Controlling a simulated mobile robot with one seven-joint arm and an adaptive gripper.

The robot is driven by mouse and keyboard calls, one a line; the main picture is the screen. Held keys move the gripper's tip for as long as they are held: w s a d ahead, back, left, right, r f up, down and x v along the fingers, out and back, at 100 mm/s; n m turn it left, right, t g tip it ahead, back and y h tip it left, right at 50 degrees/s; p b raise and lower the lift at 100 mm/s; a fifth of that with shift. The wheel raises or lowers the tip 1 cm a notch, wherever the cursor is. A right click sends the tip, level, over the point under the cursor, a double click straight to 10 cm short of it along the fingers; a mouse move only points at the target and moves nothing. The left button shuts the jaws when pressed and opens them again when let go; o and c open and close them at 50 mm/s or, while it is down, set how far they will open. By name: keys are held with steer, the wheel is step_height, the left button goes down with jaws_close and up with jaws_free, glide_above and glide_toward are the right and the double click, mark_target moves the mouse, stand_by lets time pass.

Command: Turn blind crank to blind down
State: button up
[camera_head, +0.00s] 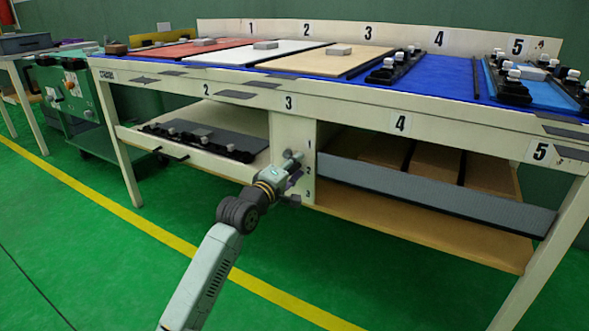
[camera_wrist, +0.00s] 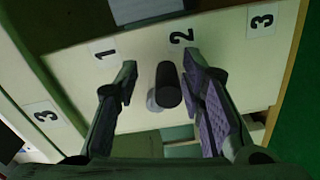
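The blind crank shows in the wrist view as a short black cylindrical handle (camera_wrist: 168,88) with a pale round part beside it, on a cream panel numbered 1, 2 and 3. My gripper (camera_wrist: 162,74) is open, with one finger on each side of the handle. A gap shows on the left; the right finger is very close to the handle, and I cannot tell if it touches. In the head view my gripper (camera_head: 291,178) is at the cream panel under the table and hides most of the crank. A long grey slat (camera_head: 430,196), perhaps the blind, crosses the right bay.
The cream workbench (camera_head: 340,100) stands over my arm, with coloured mats and black fixtures on top. A lower left shelf holds a dark tray (camera_head: 215,140). Wooden boards (camera_head: 435,160) lie behind the grey slat. The green floor in front is clear.

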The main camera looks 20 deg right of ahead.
step_height(320, 180, up, 10)
steer(key=shift+f, duration=0.15)
stand_by(0.3)
